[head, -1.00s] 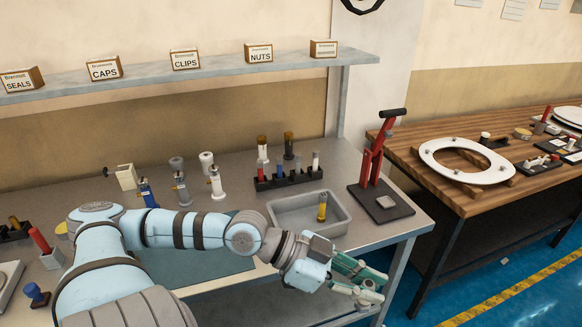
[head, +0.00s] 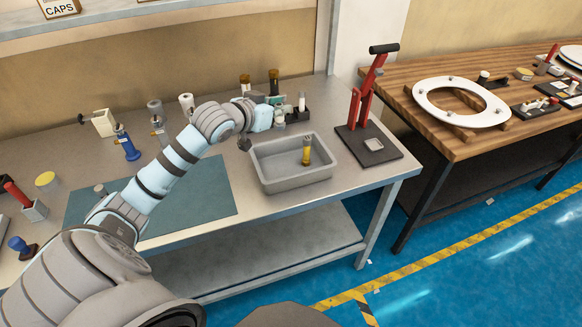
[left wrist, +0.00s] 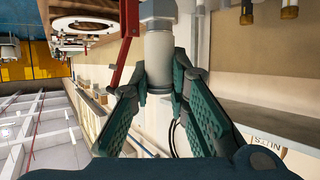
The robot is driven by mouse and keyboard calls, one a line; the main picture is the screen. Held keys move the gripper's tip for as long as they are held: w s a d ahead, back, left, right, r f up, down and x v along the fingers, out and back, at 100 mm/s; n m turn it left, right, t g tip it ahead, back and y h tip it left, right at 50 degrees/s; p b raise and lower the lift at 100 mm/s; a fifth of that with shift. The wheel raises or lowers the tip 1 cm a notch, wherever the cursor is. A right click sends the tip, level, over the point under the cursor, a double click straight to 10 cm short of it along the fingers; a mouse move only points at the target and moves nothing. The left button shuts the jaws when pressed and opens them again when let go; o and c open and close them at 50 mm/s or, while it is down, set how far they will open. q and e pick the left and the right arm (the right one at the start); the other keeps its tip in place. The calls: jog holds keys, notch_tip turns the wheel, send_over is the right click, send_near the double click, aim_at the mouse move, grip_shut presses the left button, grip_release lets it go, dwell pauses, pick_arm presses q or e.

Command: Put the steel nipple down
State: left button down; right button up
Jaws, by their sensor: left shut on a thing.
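My left gripper (head: 276,100) is at the small black rack (head: 299,114) at the back of the steel bench. In the left wrist view its green fingers (left wrist: 158,82) are shut on a pale grey cylinder with a metal end, the steel nipple (left wrist: 158,50). The nipple is upright in that picture, its metal end at the top edge. In the head view the wrist and fingers partly cover the rack. I cannot tell whether the nipple touches the rack. My right gripper is not in view.
A grey tray (head: 264,176) with a yellow cylinder (head: 307,150) stands in front of the rack. A red-handled press (head: 366,100) is to the right. Dark-topped bottles (head: 273,78) stand behind the gripper. The blue-green mat (head: 205,195) has free room.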

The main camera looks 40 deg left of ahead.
pick_arm(q)
jog(key=w+a+n+y, duration=0.1)
jog(key=a+n+y, duration=0.1)
jog(key=a, duration=0.1)
jog(key=b, duration=0.4)
send_over(277, 173)
notch_tip(277, 173, down, 20)
jog(key=shift+r, duration=0.2)
jog(key=shift+a, duration=0.1)
jog(key=c, duration=2)
grip_release()
jog(key=shift+f, duration=0.1)
jog(key=shift+o, duration=0.9)
